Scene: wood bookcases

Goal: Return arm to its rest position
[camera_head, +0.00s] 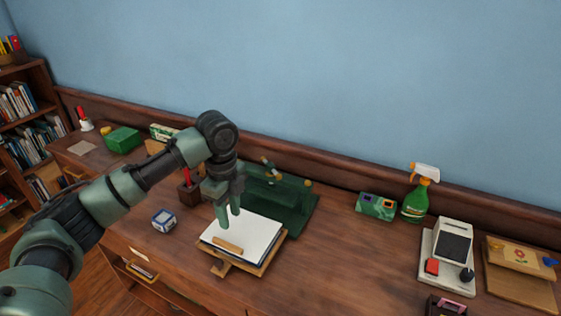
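My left arm comes in from the left and reaches over the desk. Its gripper (229,214) points down just above the white sheet on a wooden board (254,238). Its two green fingers look slightly apart, with nothing visible between them. Whether the fingertips touch the sheet cannot be told. A small wooden block (228,246) lies at the sheet's front edge. My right gripper is not in view.
A spray bottle (416,200), a green box (376,206) and a white device (447,252) stand right. The desk's middle right is clear.

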